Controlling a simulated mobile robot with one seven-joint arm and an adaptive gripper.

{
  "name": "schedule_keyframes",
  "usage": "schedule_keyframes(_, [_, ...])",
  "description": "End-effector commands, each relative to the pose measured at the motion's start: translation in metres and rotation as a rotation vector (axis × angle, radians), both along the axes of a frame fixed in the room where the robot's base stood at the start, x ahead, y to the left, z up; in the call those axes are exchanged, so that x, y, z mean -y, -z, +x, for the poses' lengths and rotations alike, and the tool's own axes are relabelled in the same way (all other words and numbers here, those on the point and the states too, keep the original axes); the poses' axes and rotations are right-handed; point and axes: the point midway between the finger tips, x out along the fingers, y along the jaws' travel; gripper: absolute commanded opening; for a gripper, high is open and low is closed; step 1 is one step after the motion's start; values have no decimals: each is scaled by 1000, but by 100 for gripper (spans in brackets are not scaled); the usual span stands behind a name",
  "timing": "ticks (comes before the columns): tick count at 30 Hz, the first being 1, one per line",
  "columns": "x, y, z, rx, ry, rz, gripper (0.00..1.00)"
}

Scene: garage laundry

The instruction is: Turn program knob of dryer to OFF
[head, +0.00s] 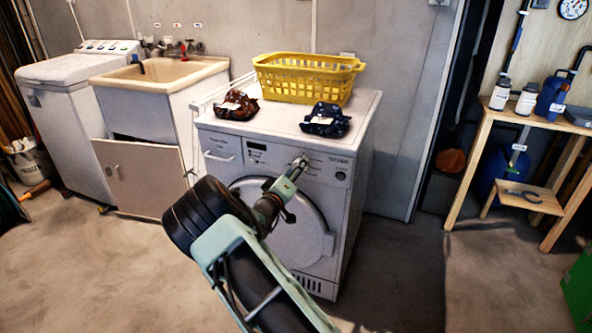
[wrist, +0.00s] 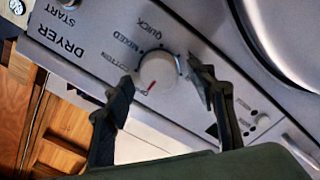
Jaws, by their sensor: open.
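The dryer (head: 222,185) is a white front-loader with a round door, and its control panel runs along the top front. In the wrist view the panel appears turned over, with the words DRYER, START, QUICK, MIXED and what reads as COTTON. The program knob (wrist: 161,68) is white and round with a red pointer mark toward the picture's lower left. My gripper (wrist: 160,74) is open, with one dark finger on each side of the knob. I cannot tell whether either finger touches it. In the head view my gripper (head: 300,163) is at the panel and largely covers the knob.
On the dryer top stand a yellow basket (head: 300,82), a brown patterned bundle (head: 236,103) and a dark blue one (head: 326,118). A sink cabinet (head: 140,175) is left of the dryer. A wooden workbench (head: 482,135) stands at right. Open floor lies in front.

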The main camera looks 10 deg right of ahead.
Motion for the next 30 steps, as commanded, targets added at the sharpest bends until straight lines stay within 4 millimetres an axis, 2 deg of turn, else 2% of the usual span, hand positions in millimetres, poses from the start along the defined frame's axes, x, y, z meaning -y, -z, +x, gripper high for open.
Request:
schedule_keyframes(5, [-4, 0, -6, 0, -1, 0, 51])
schedule_keyframes(8, [-11, 0, -18, -1, -1, 1, 51])
schedule_keyframes(15, [-37, 0, -62, -2, -3, 0, 51])
schedule_keyframes(21, [-54, 0, -92, -1, -2, 0, 51])
schedule_keyframes(30, [-60, 0, -105, 0, 0, 0, 51])
